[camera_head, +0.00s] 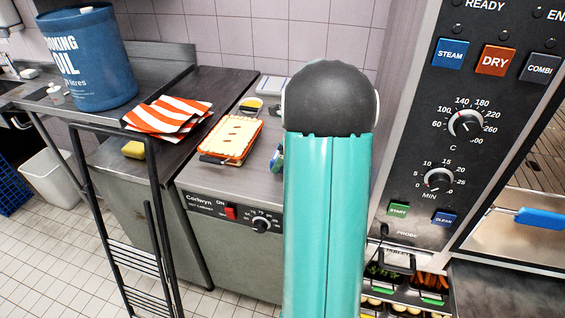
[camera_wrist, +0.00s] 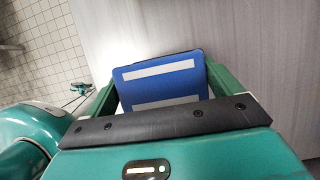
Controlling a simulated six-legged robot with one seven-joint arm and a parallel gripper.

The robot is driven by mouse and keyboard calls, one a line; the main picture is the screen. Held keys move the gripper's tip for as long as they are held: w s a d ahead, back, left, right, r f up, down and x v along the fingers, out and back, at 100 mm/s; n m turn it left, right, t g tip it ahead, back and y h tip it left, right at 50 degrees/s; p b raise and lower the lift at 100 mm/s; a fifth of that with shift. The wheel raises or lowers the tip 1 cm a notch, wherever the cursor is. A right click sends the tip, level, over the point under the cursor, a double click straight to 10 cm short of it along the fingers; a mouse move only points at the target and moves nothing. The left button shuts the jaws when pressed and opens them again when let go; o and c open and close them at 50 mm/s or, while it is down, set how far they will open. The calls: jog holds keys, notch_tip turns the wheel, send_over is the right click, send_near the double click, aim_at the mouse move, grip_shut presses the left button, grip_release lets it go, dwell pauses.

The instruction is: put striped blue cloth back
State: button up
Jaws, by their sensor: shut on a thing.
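In the wrist view, my gripper (camera_wrist: 162,82) is shut on the striped blue cloth (camera_wrist: 160,87), a flat blue piece with white bands. The green fingers stand at its left and right sides. A grey metal surface lies below it; I cannot tell whether the cloth touches it. In the head view, my teal arm hides most of the gripper, with only a small green and blue bit showing beside the pie.
An orange-striped cloth (camera_head: 168,117) lies on the left counter by the blue oil drum (camera_head: 88,60). An oven panel (camera_head: 455,130) rises at right.

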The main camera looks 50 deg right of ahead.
jog(key=shift+w+d+f, duration=0.1)
jog(key=shift+w+f, duration=0.1)
jog(key=shift+f, duration=1.55)
jog(key=shift+f, duration=0.15)
jog(key=o, duration=0.7)
